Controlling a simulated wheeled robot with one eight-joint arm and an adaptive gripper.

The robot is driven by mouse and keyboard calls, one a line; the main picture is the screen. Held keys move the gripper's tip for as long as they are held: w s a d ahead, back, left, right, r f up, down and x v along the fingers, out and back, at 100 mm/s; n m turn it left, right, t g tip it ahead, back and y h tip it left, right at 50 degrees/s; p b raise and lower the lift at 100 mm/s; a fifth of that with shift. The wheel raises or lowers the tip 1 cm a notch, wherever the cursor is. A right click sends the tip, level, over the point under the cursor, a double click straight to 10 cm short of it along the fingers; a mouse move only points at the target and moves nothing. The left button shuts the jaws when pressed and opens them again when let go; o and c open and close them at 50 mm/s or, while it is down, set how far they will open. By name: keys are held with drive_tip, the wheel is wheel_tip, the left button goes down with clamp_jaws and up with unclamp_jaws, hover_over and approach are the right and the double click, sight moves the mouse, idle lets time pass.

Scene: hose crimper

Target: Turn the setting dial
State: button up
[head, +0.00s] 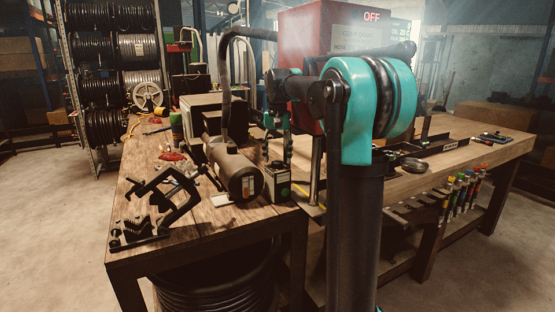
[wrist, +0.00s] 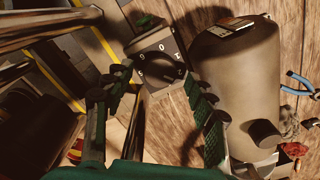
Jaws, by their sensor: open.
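The setting dial (wrist: 160,70) is a black knob on the grey face of a small box, with printed numbers around it, seen in the wrist view. In the head view the small box (head: 278,188) stands on the bench beside the motor; the dial is too small to make out there. My gripper (wrist: 156,78) is open, its green ridged fingers to the left and right of the knob. I cannot tell whether they touch it. In the head view my gripper (head: 277,155) points down just above the box.
A grey cylindrical motor (wrist: 238,85) lies close to the right finger; it also shows in the head view (head: 235,172). The red crimper cabinet (head: 305,30) reads OFF. A black clamp (head: 160,205) sits on the wooden bench (head: 215,220). Blue-handled pliers (wrist: 300,85) lie farther right.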

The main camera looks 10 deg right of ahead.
sight(278, 161)
drive_tip(key=shift+f, duration=0.6)
drive_tip(key=c, duration=1.2)
drive_tip(key=shift+o, duration=0.2)
drive_tip(key=shift+m, duration=2.5)
drive_tip(key=o, duration=1.2)
drive_tip(key=shift+c, duration=0.2)
drive_tip(key=shift+r, duration=0.1)
wheel_tip(278, 161, up, 12)
